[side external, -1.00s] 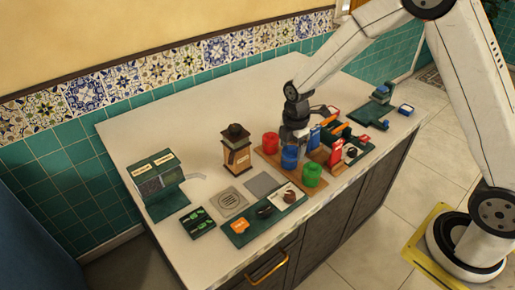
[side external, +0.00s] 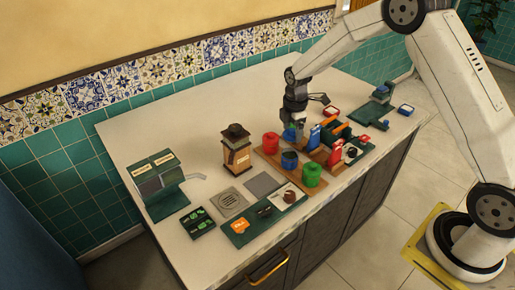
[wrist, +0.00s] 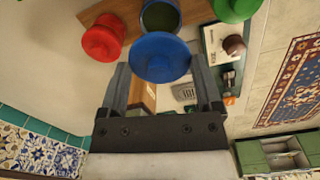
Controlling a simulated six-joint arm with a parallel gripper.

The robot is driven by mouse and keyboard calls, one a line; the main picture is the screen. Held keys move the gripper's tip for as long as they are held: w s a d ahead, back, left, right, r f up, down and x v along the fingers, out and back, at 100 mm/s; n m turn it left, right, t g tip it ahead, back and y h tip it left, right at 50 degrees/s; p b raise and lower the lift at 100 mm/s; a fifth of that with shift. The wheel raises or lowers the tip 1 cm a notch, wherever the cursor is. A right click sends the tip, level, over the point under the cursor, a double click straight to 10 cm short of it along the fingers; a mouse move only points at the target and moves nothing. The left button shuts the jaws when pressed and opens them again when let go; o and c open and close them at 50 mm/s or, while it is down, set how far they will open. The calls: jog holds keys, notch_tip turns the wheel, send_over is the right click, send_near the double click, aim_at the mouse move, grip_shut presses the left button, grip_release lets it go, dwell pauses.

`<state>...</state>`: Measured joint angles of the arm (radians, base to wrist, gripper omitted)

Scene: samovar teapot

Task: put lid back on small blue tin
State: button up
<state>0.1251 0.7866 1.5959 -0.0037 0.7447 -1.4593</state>
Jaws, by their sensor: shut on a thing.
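My gripper (side external: 291,122) is shut on a round blue lid (wrist: 160,57), which shows between the fingertips in the wrist view. In the side view the blue lid (side external: 290,134) is up in the air, behind and above the small blue tin (side external: 289,161). The tin stands upright on a wooden board (side external: 267,157). In the wrist view the tin (wrist: 147,25) is open at the top, with dark green inside, and the lid partly covers it. The lid is apart from the tin in the side view.
A red tin (side external: 271,143) stands left of the blue tin, and a green tin (side external: 312,176) stands at its front right. Blue and red packets (side external: 336,151) crowd the right side. A brown canister (side external: 237,152) stands further left.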

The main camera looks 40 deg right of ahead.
jog(key=shift+f, duration=3)
jog(key=shift+f, duration=0.15)
dwell(0.5)
jog(key=o, duration=1)
jog(key=shift+r, duration=0.2)
jog(key=shift+r, duration=3.3)
grip_shut()
